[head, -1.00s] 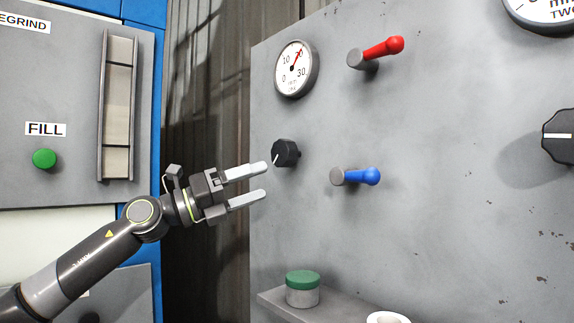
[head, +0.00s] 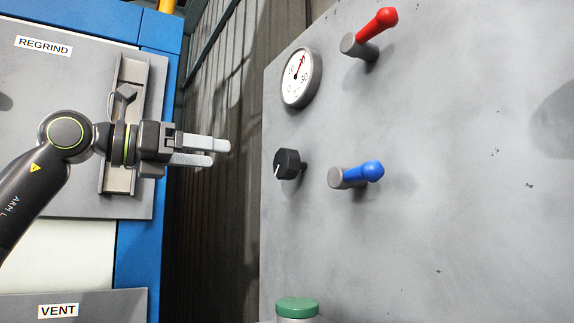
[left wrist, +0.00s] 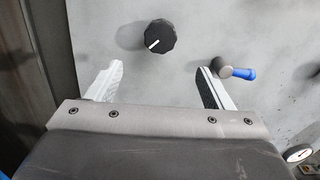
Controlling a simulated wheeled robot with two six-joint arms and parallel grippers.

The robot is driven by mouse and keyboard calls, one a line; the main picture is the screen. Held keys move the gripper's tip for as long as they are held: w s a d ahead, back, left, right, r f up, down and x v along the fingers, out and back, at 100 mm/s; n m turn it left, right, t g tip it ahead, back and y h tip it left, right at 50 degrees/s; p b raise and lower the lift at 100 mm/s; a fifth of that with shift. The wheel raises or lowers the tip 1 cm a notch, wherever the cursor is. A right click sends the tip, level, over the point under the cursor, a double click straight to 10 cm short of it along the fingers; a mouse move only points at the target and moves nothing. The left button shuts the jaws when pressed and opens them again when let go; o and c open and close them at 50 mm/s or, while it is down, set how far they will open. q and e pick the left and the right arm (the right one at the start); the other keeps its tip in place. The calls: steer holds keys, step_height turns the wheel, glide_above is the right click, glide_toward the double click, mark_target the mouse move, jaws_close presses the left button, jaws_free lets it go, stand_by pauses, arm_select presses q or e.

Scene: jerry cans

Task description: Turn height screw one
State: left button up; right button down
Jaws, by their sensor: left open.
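The black knob (head: 288,164) with a white pointer line sits on the grey panel (head: 450,170), below a round dial gauge (head: 301,78). Its line points to the lower left. My left gripper (head: 220,152) is open and empty, to the left of the knob with a clear gap between them. In the left wrist view the knob (left wrist: 159,37) shows beyond the two fingertips, between them and apart from both. The gauge's red needle points up and slightly right. No label on the knob is readable. My right gripper is not in view.
A red-tipped lever (head: 376,31) and a blue-tipped lever (head: 358,174) stick out right of the gauge and knob. A green-lidded jar (head: 297,308) stands below. Left is a blue-framed machine with REGRIND (head: 44,46) and VENT (head: 58,311) labels.

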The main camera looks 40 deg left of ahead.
arm_select(q)
steer(key=p, duration=0.2)
glide_toward(280, 162)
steer(key=p+x, duration=0.3)
steer(key=x, duration=0.2)
steer(key=shift+w+d+r+p, duration=0.1)
steer(key=shift+w+p, duration=0.2)
steer(key=p+x, duration=0.3)
steer(key=shift+w+d+p, duration=0.1)
steer(key=shift+w+p, duration=0.2)
steer(key=shift+w, duration=0.05)
steer(key=shift+w+d+p, duration=0.2)
steer(key=shift+w+p, duration=0.45)
steer(key=shift+p, duration=0.2)
steer(key=shift+w, duration=0.2)
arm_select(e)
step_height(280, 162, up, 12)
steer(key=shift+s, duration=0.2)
arm_select(q)
steer(key=shift+d+f, duration=0.1)
steer(key=shift+f, duration=0.15)
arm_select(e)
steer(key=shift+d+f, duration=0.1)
arm_select(q)
steer(key=c, duration=1)
